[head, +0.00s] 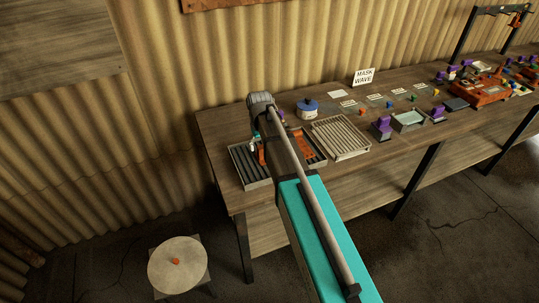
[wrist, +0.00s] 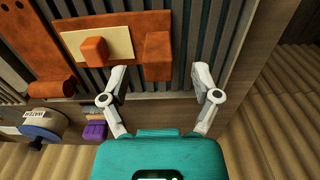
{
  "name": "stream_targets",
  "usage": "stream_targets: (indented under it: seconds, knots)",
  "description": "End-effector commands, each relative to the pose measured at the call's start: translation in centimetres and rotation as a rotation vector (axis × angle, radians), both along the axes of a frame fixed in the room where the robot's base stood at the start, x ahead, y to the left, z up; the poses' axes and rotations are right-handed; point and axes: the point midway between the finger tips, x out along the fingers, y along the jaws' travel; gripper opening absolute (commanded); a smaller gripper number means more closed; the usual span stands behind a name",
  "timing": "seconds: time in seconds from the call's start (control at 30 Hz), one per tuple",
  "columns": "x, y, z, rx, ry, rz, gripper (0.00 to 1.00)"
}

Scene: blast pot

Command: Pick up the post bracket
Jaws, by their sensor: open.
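An orange bracket with a cream strip and two raised orange blocks, which looks like the post bracket (wrist: 157,55), lies on the dark slats of a tray (wrist: 213,45) in the wrist view. My gripper (wrist: 160,76) is open above the tray. Its two pale fingertips are spread to either side of the right-hand block, with nothing between them visibly gripped. In the head view my gripper (head: 257,146) is over the tray (head: 244,170), mostly hidden by my arm. A second orange part with a curled end (wrist: 30,60) lies to the left in the wrist view.
A blue-lidded pot (head: 308,108) stands behind the tray on the wooden bench (head: 222,128). A slatted rack (head: 341,137) is to the right, with purple-topped items beyond. A round stool (head: 178,265) stands on the floor at lower left. A corrugated wall is behind.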

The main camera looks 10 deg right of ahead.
Motion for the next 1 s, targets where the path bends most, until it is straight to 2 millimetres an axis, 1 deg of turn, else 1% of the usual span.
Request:
stream_targets:
  seconds: [0.17, 0.6, 0.8, 1.0]
  knots:
    - [0.1, 0.0, -1.0, 0.000, 0.000, 0.000, 0.80]
    - [0.5, -0.1, -4.3, 0.000, 0.000, 0.000, 0.80]
    - [0.5, -0.1, -5.1, 0.000, 0.000, 0.000, 0.80]
    - [0.5, -0.1, -5.1, 0.000, 0.000, 0.000, 0.80]
